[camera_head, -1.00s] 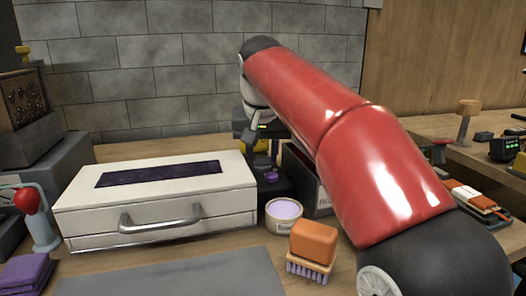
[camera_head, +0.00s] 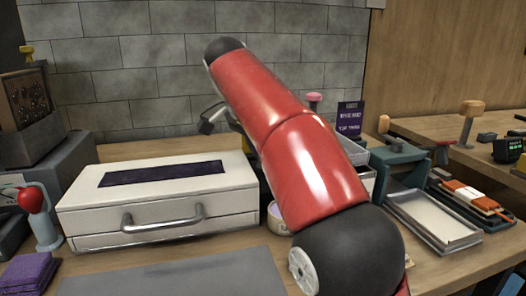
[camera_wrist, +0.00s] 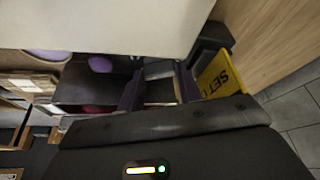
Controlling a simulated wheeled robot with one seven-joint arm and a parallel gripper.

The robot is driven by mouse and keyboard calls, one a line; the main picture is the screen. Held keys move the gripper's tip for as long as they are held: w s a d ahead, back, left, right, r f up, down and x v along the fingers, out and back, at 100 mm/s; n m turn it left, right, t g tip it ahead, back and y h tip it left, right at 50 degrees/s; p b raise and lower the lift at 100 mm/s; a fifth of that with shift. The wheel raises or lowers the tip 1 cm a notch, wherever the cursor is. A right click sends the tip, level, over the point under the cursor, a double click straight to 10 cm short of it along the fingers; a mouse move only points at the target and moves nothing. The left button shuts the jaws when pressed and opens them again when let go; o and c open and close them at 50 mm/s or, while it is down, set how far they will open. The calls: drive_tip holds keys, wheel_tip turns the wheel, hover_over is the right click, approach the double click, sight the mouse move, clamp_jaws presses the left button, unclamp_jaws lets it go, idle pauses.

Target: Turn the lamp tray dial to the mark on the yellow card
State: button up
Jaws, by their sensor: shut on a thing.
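The lamp tray (camera_head: 85,212) is a white box with a dark top panel and a front handle, left of centre in the head view. In the wrist view its pale side (camera_wrist: 120,25) fills the top. The yellow card (camera_wrist: 217,80), with part of "SET" showing, stands on the right of the wrist view. My gripper (camera_wrist: 158,78) is left of the card, its two dark fingers a little apart and shut on what appears to be the dial. The dial is mostly hidden, and its pointer and mark are not readable. My red arm hides this area in the head view.
A purple knob (camera_wrist: 100,63) and a lilac-filled tub (camera_wrist: 45,55) lie left of my fingers in the wrist view. In the head view, a metal tray (camera_head: 435,222) and a dark sign (camera_head: 349,117) stand right of my arm. The grey mat (camera_head: 180,272) is clear.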

drive_tip(key=shift+a+m, duration=0.1)
drive_tip(key=shift+m, duration=0.5)
drive_tip(key=shift+g, duration=0.3)
drive_tip(key=o, duration=1)
